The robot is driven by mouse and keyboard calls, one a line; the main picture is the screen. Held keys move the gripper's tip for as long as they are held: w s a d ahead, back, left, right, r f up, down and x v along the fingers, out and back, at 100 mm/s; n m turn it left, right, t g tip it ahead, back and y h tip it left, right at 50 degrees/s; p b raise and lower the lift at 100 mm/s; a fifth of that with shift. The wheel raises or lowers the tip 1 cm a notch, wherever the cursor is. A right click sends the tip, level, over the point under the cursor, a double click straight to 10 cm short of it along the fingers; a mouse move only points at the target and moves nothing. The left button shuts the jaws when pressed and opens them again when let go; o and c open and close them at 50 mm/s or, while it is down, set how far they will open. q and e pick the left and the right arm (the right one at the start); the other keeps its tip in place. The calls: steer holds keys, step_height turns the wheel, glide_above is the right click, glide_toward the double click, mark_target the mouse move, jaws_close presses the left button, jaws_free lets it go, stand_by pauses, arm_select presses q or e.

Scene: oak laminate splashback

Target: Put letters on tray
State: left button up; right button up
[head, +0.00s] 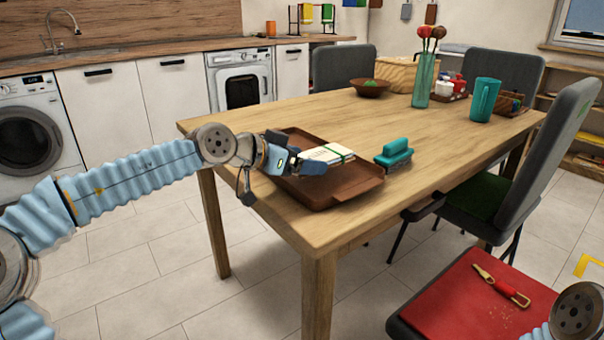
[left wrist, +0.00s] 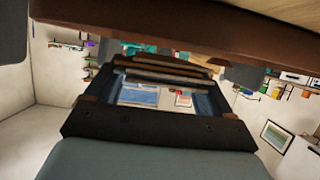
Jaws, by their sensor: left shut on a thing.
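A bundle of white letters (head: 328,153) with a green band is at the fingertips of my left gripper (head: 308,165) in the head view. My left gripper is shut on the letters, over the brown tray (head: 345,191). The tray lies near the left front edge of the table. I cannot tell whether the letters touch the tray. In the left wrist view the dark gripper body fills the lower middle, and the letters are not clear there. Only a link of my right arm shows at the bottom right; its gripper is out of view.
A teal object with a handle (head: 394,154) stands right of the tray on the wooden table (head: 450,140). A bowl (head: 370,88), a glass vase (head: 423,80) and a teal mug (head: 484,99) stand farther back. A chair with a red seat (head: 470,305) is at the front right.

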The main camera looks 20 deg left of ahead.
mark_target(301, 184)
arm_select(q)
step_height(301, 184, down, 4)
steer(key=shift+w+r+b, duration=0.15)
steer(key=shift+r+b, duration=0.05)
steer(key=shift+b, duration=0.2)
steer(key=shift+f, duration=0.2)
steer(key=o, duration=0.9)
steer(key=shift+f, duration=0.2)
steer(key=shift+a+r, duration=0.1)
steer(key=shift+r, duration=0.2)
steer(key=v, duration=0.6)
steer(key=p+v, duration=0.1)
steer(key=v, duration=0.5)
steer(key=shift+r, duration=0.25)
